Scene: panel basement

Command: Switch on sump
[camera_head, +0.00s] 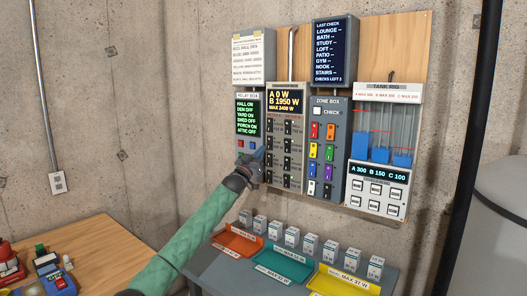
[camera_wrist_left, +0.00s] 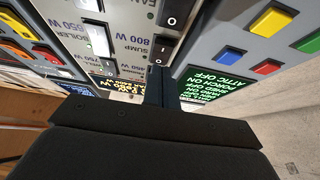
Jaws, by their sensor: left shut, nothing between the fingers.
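The switch panel (camera_head: 285,87) hangs mid-wall, with two columns of black rocker switches under a display reading A 0 W, B 1950 W, MAX 2400 W. My left gripper (camera_head: 260,154) is at the panel's left edge, beside the left switch column, fingers shut and empty. In the left wrist view the panel (camera_wrist_left: 133,20) appears upside down, with a SUMP 800 W label. A dark rocker switch (camera_wrist_left: 162,54) sits near that label, just beyond the shut fingers (camera_wrist_left: 162,88). Whether the fingertips touch it cannot be told. The sump switch's position is unclear. My right gripper is out of view.
The relay box (camera_head: 247,98) is close on the left, with red and blue buttons low on it. The zone box (camera_head: 326,102) and tank rig (camera_head: 378,172) are to the right. Trays (camera_head: 285,262) and small boxes stand on a grey bench below. A wooden table (camera_head: 95,240) is at left.

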